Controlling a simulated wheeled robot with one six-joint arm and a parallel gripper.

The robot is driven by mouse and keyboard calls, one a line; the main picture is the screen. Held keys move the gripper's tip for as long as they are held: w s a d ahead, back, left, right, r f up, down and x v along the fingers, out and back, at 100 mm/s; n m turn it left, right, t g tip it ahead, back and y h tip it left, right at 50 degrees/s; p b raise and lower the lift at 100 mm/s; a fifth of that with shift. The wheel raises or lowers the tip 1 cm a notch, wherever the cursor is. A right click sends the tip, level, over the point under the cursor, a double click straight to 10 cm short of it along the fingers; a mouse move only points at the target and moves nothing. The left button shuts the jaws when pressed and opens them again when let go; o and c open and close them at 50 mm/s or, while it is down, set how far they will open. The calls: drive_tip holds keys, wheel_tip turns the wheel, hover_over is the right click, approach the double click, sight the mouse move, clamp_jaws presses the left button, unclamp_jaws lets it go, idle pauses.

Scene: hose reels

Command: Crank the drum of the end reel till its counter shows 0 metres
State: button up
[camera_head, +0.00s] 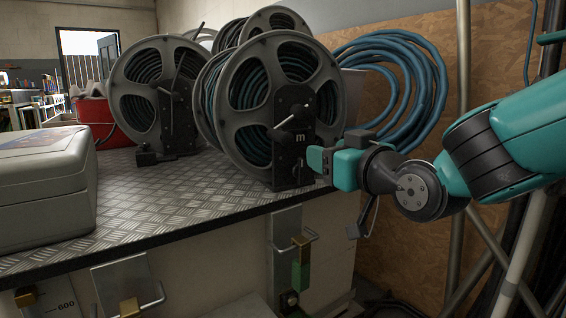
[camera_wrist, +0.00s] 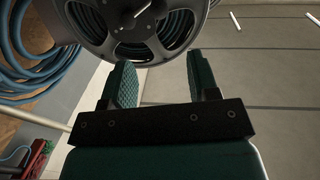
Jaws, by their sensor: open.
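The end reel (camera_head: 236,92) stands at the right front corner of the metal-topped bench, a grey spoked drum wound with dark blue-green hose. Its black front bracket (camera_head: 293,100) carries a crank with a pale grip (camera_head: 284,122) and a box marked "m" (camera_head: 299,138); no counter number is readable. My gripper (camera_head: 318,160) is just right of the bracket's lower part, apart from the crank. In the wrist view my gripper (camera_wrist: 162,80) has its green-padded fingers spread with nothing between them. The reel's rim and hub (camera_wrist: 118,20) show beyond the fingertips.
A second reel (camera_head: 150,95) stands left, with others behind. A grey case (camera_head: 45,180) sits on the bench (camera_head: 190,205) at the left front. A blue hose coil (camera_head: 425,75) hangs on the board wall close above my arm. Latches line the bench front.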

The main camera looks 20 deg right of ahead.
drive_tip(key=p, duration=1.2)
approach(289, 135)
drive_tip(key=w+p, duration=0.3)
drive_tip(key=w+a+p, duration=0.1)
drive_tip(key=w+p, duration=0.3)
drive_tip(key=w+a+p, duration=0.1)
drive_tip(key=w+p, duration=0.2)
drive_tip(key=shift+w+f+p, duration=0.1)
drive_tip(key=shift+w+p, duration=0.05)
drive_tip(key=shift+p, duration=0.15)
drive_tip(key=shift+w+a+f+p, duration=0.15)
drive_tip(key=shift+w+f+p, duration=0.05)
drive_tip(key=shift+w+p, duration=0.3)
drive_tip(key=shift+w+a+f+p, duration=0.1)
drive_tip(key=shift+w+f+p, duration=0.05)
drive_tip(key=shift+w+p, duration=0.35)
drive_tip(key=shift+s, duration=0.1)
drive_tip(key=shift+c, duration=0.3)
clamp_jaws()
